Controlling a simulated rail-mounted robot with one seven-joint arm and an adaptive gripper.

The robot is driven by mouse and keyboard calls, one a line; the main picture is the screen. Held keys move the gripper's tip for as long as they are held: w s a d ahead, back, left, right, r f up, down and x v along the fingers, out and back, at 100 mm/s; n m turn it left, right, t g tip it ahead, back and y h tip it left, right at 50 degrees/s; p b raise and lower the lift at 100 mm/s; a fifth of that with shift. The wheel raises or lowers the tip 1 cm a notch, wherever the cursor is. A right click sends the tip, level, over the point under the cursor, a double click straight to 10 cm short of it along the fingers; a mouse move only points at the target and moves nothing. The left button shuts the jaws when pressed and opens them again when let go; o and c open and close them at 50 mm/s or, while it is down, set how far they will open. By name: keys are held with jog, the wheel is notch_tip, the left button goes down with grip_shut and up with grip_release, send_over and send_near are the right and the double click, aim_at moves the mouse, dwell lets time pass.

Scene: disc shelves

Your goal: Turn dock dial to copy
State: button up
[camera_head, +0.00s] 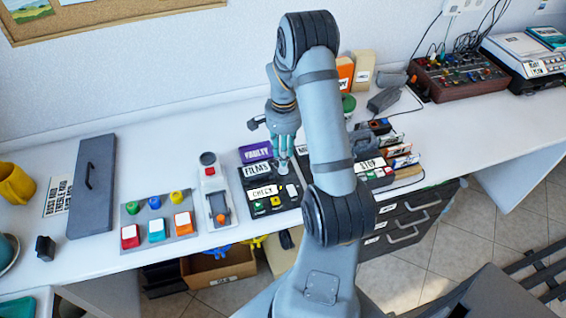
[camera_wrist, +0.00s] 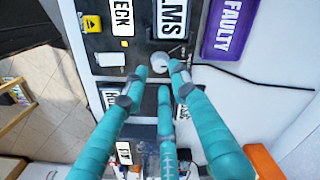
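A black dock panel (camera_head: 270,205) lies on the white counter, with white labels reading FILMS and CHECK. A small pale round dial (camera_head: 283,168) sits on it near the FILMS label; the dial (camera_wrist: 159,62) also shows in the wrist view. My gripper (camera_head: 284,152) points down over the dial. In the wrist view, its teal fingertips (camera_wrist: 157,74) are apart. Two tips stand close to either side of the dial's near edge, and the third is a little short of it. I cannot tell whether they touch it. No COPY label is readable.
A purple FAULTY case (camera_head: 256,151) lies just behind the panel. A white device with an orange knob (camera_head: 214,200) stands to its left, beside a board of coloured buttons (camera_head: 158,225). Disc cases (camera_head: 400,150) stand at right, partly behind my arm.

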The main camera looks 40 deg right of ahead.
notch_tip(320, 180, down, 5)
dwell(0.3)
jog(key=c, duration=0.4)
grip_shut()
